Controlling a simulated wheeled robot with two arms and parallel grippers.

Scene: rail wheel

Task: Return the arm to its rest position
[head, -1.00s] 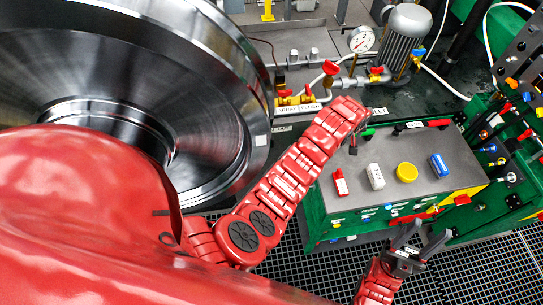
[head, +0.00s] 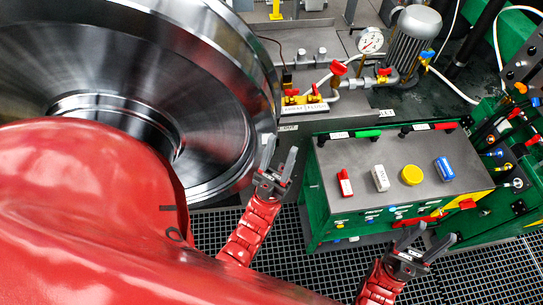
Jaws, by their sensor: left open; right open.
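My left gripper (head: 279,165) is open and empty. It shows in the head view between the steel rail wheel (head: 222,110) and the green cabinet, with its dark fingers pointing up in the picture. My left arm (head: 250,228) is red and comes up from below the gripper. My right gripper (head: 424,245) is open and empty at the bottom right, in front of the cabinet's front side. Its red forearm (head: 380,287) enters from the bottom edge. Neither gripper appears to touch anything.
The green cabinet (head: 318,205) has a grey top with a red, a white, a yellow and a blue piece. Behind it are a pressure gauge (head: 370,40), red-handled valves (head: 338,68) and a motor (head: 415,45). Black floor grating (head: 330,268) lies open between my arms.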

